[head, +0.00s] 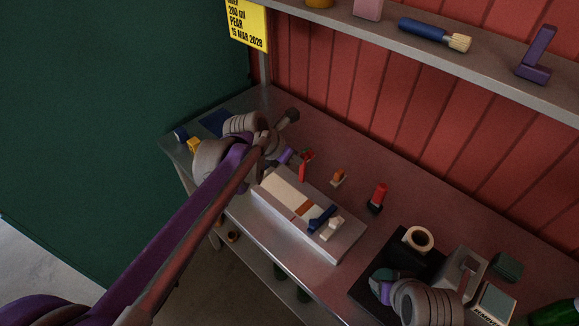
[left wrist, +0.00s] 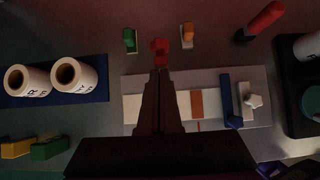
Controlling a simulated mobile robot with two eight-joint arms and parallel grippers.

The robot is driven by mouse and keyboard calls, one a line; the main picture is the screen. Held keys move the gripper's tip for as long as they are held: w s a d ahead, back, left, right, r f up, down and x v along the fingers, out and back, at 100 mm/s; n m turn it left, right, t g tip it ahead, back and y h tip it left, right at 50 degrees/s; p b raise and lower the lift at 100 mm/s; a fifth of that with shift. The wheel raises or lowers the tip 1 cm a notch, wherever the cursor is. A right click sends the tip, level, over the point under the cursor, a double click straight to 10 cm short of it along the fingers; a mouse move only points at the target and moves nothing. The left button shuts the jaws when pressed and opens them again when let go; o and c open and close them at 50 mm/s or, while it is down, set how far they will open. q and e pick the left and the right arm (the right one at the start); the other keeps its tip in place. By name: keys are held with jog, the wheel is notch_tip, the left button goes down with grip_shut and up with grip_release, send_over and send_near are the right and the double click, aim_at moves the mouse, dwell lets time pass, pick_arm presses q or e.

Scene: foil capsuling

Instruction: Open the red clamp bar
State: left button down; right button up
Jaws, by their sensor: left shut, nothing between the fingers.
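The red clamp bar (head: 303,168) stands at the far long edge of the pale clamp board (head: 342,243) in the head view. In the left wrist view its red end (left wrist: 159,48) shows just beyond my fingertips; the rest is hidden behind the fingers. My left gripper (head: 287,157) is shut and empty, close beside the red bar. In the left wrist view the fingers (left wrist: 160,76) point at the red end; I cannot tell whether they touch it. A blue bar (left wrist: 229,100) and a white bar (left wrist: 246,100) lie across the board's right part. My right gripper is not clear.
An orange block (head: 338,178) and a red-handled tool (head: 378,194) stand behind the board. A black tray (head: 367,292) with a roll (head: 418,239) is at the right, by my right wrist. Two white rolls (left wrist: 72,77) stand left on a blue mat. A shelf (head: 490,75) overhangs the bench.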

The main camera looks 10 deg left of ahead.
jog(key=shift+s+r, duration=0.1)
jog(key=shift+s, duration=0.15)
pick_arm(q)
jog(key=shift+w+d+r+g+y, duration=0.15)
jog(key=shift+w+d, duration=0.15)
jog(key=shift+w, duration=0.1)
jog(key=shift+w+d+r+g+y, duration=0.1)
jog(key=shift+w+d+g+y, duration=0.05)
jog(key=shift+w+d, duration=0.2)
pick_arm(e)
jog(key=shift+w+d, duration=0.15)
jog(key=shift+w, duration=0.1)
pick_arm(q)
jog(key=shift+r, duration=0.1)
jog(key=shift+r, duration=0.2)
